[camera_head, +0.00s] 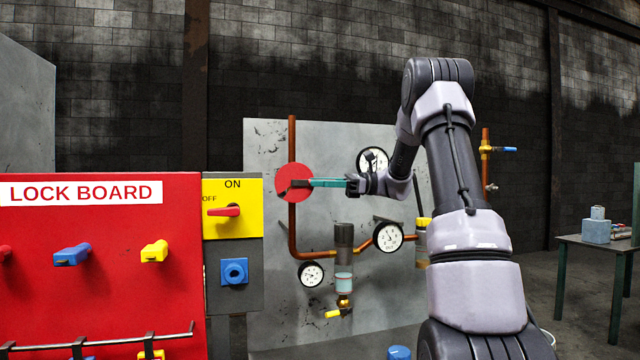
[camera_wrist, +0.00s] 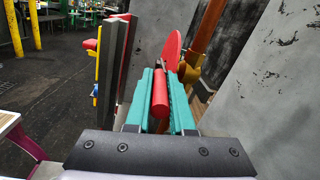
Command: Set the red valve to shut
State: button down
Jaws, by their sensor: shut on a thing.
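The red valve (camera_head: 289,182) shows in the head view as a round red disc on the upright copper pipe at the left of the grey panel. In the wrist view the disc (camera_wrist: 172,47) is seen nearly edge-on, beside the pipe. My gripper (camera_head: 312,183) reaches it from the right with its teal fingers level. In the wrist view my gripper (camera_wrist: 160,76) is shut on the valve's red round handle (camera_wrist: 160,95), which lies lengthwise between the fingers. In the head view the fingers hide the handle. I cannot read the valve's marked position.
The red lock board (camera_head: 100,235) and a yellow switch box (camera_head: 233,190) stand close at the left. Gauges (camera_head: 388,236) and a sight glass (camera_head: 343,262) sit on the grey panel (camera_head: 265,290) below my gripper. A table (camera_head: 600,243) is far right.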

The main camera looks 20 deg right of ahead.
jog(key=c, duration=0.8)
grip_release()
jog(key=d, duration=1)
jog(key=shift+s+d+f, duration=0.25)
jog(key=shift+s+d, duration=0.15)
jog(key=shift+d, duration=0.1)
